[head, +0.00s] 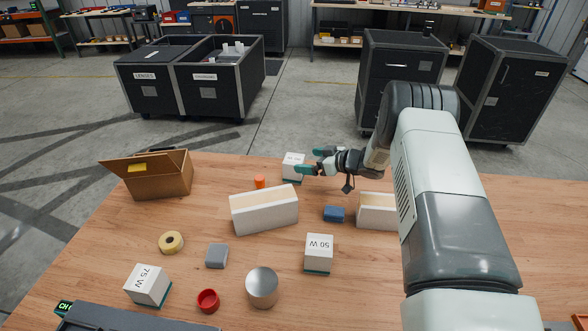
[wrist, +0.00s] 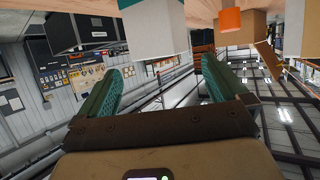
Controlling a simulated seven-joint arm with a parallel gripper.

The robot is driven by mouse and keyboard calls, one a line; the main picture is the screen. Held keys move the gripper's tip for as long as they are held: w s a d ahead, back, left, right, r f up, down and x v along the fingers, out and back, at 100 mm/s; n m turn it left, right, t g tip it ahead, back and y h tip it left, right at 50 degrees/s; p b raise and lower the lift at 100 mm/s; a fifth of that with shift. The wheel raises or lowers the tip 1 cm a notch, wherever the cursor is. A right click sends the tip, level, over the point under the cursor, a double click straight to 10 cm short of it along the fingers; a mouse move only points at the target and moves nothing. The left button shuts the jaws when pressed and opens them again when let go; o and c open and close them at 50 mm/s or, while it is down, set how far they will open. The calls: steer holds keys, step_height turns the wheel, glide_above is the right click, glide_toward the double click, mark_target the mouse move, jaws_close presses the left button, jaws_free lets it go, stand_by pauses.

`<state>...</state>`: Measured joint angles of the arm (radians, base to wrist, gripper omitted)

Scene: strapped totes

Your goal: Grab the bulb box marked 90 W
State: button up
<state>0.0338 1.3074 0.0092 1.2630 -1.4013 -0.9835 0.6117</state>
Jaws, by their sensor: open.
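A white bulb box with a teal base (head: 292,163) stands upright near the table's far edge. Its marking is too small to read for certain. My gripper (head: 310,161) is open and empty just right of this box, its teal fingers pointing at it. In the wrist view the white box (wrist: 156,28) shows ahead of the gap between the fingers (wrist: 162,72), not clearly between them. A box marked 50 W (head: 319,250) stands at the front middle, and one marked 75 W (head: 146,284) at the front left. No 90 W marking is readable.
An open carton (head: 160,182), tape roll (head: 171,243), metal can (head: 262,291) and red cup (head: 208,301) stand left.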

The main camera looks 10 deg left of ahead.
mark_target(297, 160)
steer(key=shift+x, duration=2.45)
